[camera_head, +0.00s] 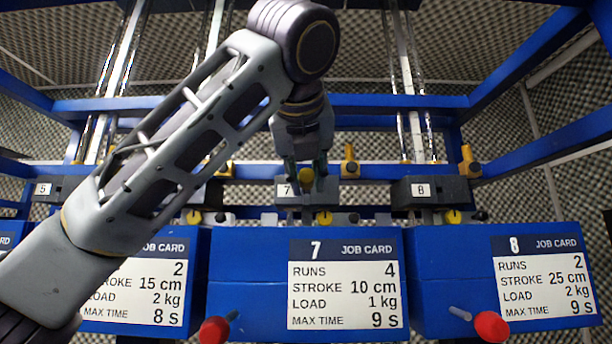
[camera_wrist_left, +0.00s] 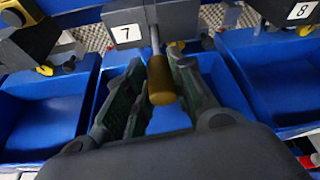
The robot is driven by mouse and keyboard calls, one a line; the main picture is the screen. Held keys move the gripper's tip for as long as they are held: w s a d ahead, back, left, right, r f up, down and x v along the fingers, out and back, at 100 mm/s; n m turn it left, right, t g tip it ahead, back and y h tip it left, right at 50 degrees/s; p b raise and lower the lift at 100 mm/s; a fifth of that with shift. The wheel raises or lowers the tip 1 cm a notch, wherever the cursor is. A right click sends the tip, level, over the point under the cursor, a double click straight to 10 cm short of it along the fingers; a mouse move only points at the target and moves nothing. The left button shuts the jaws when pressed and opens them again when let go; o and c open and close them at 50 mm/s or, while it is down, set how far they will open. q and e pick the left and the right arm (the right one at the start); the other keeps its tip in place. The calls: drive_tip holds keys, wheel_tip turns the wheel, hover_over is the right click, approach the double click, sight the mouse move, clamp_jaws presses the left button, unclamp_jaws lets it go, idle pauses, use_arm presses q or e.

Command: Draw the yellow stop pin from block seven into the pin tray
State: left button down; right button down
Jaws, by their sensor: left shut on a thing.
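My left gripper (camera_head: 306,178) is in front of block seven (camera_head: 325,190), which carries a white 7 label. It is shut on the yellow stop pin (camera_head: 306,174). In the left wrist view the pin's yellow handle (camera_wrist_left: 161,82) sits between the two fingers of the gripper (camera_wrist_left: 157,66). Its thin metal shank runs up in front of block seven (camera_wrist_left: 178,20); whether its tip is still inside the block cannot be told. A blue open tray (camera_wrist_left: 232,95) lies below the block, partly covered by my gripper. My right gripper is in neither view.
Blocks five (camera_head: 62,188) and eight (camera_head: 437,190) stand either side, with more yellow-topped pins (camera_head: 349,166) and (camera_head: 468,163). Job card seven (camera_head: 345,285) is on the blue front. Red knobs (camera_head: 214,329) and (camera_head: 491,325) stick out. Blue frame bars (camera_head: 380,105) cross behind.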

use_arm(q)
drive_tip(key=shift+s+b, duration=0.4)
drive_tip(key=shift+s, duration=1.95)
drive_tip(key=shift+s+b, duration=0.5)
drive_tip(key=shift+s, duration=0.85)
